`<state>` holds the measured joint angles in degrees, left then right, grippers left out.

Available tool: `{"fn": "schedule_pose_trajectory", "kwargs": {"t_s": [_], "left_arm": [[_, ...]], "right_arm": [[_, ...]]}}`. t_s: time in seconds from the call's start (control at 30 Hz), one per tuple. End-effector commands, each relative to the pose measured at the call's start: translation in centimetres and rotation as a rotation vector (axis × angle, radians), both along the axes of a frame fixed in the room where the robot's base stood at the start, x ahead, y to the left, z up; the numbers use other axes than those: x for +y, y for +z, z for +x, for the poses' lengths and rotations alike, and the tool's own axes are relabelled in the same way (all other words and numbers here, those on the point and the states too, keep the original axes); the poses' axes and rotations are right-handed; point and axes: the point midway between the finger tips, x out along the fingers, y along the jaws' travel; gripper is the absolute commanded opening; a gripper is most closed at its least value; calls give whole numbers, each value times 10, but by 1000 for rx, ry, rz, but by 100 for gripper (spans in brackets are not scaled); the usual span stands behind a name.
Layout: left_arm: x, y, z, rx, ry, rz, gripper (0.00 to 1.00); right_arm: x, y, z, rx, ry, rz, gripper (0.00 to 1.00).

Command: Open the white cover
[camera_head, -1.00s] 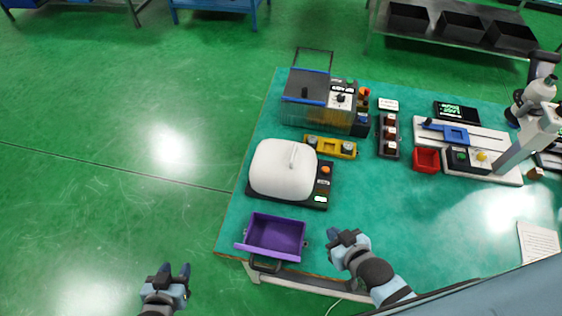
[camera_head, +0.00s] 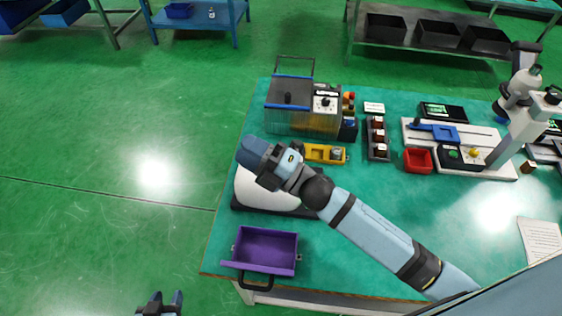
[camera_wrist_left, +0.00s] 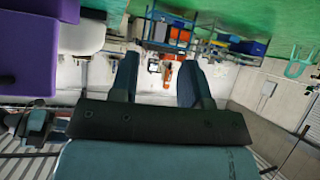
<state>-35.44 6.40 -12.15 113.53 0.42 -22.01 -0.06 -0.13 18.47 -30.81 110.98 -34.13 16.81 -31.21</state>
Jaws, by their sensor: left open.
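The white cover (camera_head: 262,193) is a rounded white dome on a dark base at the left of the green table. It looks closed down on its base. My right gripper (camera_head: 248,157) is above the cover's far part and hides its top and handle. Whether its fingers touch the handle, or are open or shut, I cannot tell. My left gripper (camera_head: 163,299) is low at the bottom edge, off the table's left side. It is open and empty, as the left wrist view (camera_wrist_left: 158,82) also shows.
A purple open bin (camera_head: 262,270) sits at the table's front left corner, just in front of the cover. A clear box with a dark lid (camera_head: 290,92) and a yellow block (camera_head: 318,154) are behind it. A red tray (camera_head: 418,160) stands to the right.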

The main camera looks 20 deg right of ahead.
Motion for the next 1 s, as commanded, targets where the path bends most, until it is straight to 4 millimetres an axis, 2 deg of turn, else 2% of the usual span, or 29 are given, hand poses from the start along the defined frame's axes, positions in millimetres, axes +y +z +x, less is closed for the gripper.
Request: {"fn": "schedule_pose_trajectory", "kwargs": {"t_s": [0.03, 0.1, 0.23, 0.37, 0.5, 0.67, 0.77, 0.9, 1.0], "left_arm": [[0, -11, 0, 0, -1, -1, 43], [0, -19, 0, 0, -2, -2, 43], [-1, -31, 1, -1, -5, -3, 43], [-1, -42, 3, -3, -9, -3, 43], [-2, -54, 3, -1, -13, -5, 43], [-3, -71, 3, 2, -18, -6, 43], [-5, -82, 3, 3, -20, -8, 43], [-8, -96, 3, 7, -24, -12, 43], [-10, -104, 3, 10, -26, -15, 43]], "right_arm": [[11, 8, 1, -143, 43, -76, 38], [25, 20, -2, -342, 102, -182, 38], [46, 29, -12, -713, 214, -375, 38], [57, 24, -21, -1077, 332, -563, 38], [54, 7, -23, -1452, 476, -759, 38], [30, -19, -11, -1849, 677, -978, 38], [5, -33, 6, -2066, 833, -1111, 38], [-40, -42, 35, -2310, 1092, -1291, 38], [-73, -40, 55, -2418, 1281, -1392, 38]]}}
